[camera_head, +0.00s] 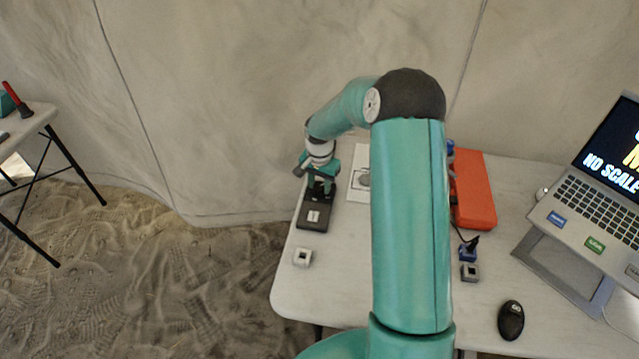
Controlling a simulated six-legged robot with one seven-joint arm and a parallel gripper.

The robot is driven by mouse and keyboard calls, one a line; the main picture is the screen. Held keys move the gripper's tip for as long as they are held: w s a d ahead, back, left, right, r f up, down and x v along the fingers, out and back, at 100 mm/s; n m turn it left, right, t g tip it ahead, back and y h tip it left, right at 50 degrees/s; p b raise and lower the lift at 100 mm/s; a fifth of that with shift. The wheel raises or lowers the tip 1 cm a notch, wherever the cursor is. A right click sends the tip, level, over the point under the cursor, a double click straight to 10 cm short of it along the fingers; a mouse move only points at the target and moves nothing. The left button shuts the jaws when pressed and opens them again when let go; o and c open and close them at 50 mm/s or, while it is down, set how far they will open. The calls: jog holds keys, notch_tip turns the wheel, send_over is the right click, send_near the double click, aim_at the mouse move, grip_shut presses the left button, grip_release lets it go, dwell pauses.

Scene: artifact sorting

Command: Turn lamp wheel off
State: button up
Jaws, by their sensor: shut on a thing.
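A small dark device with a flat black base (312,222), which looks like a microscope, stands at the left back of the light table. A pale square marks its base. The lamp wheel cannot be made out; the end of my arm covers the device's upper part. My gripper (319,176) reaches down over the device and is shut on a part of it. The fingertips are small and partly hidden, so the exact part held is unclear.
The table (345,280) also bears a small grey block (302,257), a white sheet (357,190), an orange case (474,190), a blue item (467,253), another grey block (469,271), a black mouse (511,320) and a laptop (590,215). The left front tabletop is clear.

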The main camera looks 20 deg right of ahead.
aim_at(320, 187)
jog(key=n, duration=0.6)
jog(key=shift+n, duration=0.4)
jog(key=n, duration=0.6)
dwell(0.3)
jog(key=o, duration=1)
jog(key=shift+r, duration=0.1)
notch_tip(320, 187, up, 14)
jog(key=shift+f, duration=0.15)
jog(key=shift+s, duration=0.1)
